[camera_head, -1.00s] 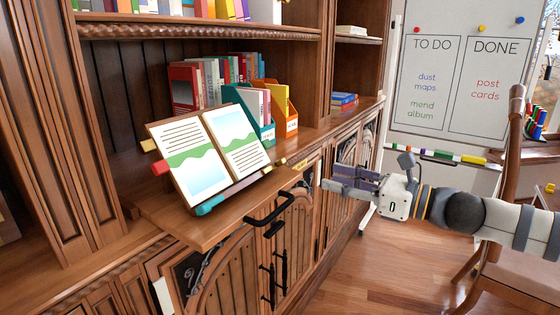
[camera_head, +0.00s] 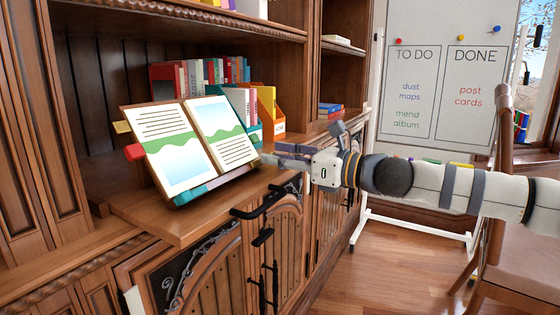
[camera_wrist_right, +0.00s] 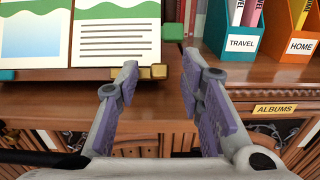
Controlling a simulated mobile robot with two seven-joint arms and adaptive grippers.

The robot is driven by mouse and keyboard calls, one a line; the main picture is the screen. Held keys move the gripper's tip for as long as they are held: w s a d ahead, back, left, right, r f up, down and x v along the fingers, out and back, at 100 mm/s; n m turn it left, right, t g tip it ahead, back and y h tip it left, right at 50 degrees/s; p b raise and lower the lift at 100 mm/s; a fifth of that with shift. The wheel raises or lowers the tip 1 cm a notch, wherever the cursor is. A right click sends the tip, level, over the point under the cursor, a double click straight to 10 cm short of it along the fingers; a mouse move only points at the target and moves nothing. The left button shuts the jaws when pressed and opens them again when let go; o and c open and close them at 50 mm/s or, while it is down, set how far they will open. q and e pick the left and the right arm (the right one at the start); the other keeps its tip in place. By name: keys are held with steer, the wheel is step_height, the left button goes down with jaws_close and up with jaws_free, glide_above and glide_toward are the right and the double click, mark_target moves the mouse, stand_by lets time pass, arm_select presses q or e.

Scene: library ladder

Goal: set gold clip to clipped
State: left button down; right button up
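An open book (camera_head: 190,145) rests tilted on a stand on the wooden ledge; its pages show text and a green-and-blue picture. A small gold clip (camera_wrist_right: 158,71) sits at the stand's lower right corner in the right wrist view, beside a green piece (camera_wrist_right: 125,73). In the head view I cannot make the clip out clearly near my fingers. My right gripper (camera_head: 272,156) reaches in from the right, close to that corner. In the wrist view the right gripper (camera_wrist_right: 160,78) is open, its fingers apart, with the clip showing between the tips. Contact is not visible. My left gripper is not in view.
Teal and orange book boxes (camera_wrist_right: 234,35) stand behind, right of the book. Yellow (camera_head: 121,127) and red (camera_head: 134,152) tabs stick out at the book's left. Black handles (camera_head: 260,205) project from the cabinet below. A chair (camera_head: 510,215) stands at right.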

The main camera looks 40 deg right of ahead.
jaws_close()
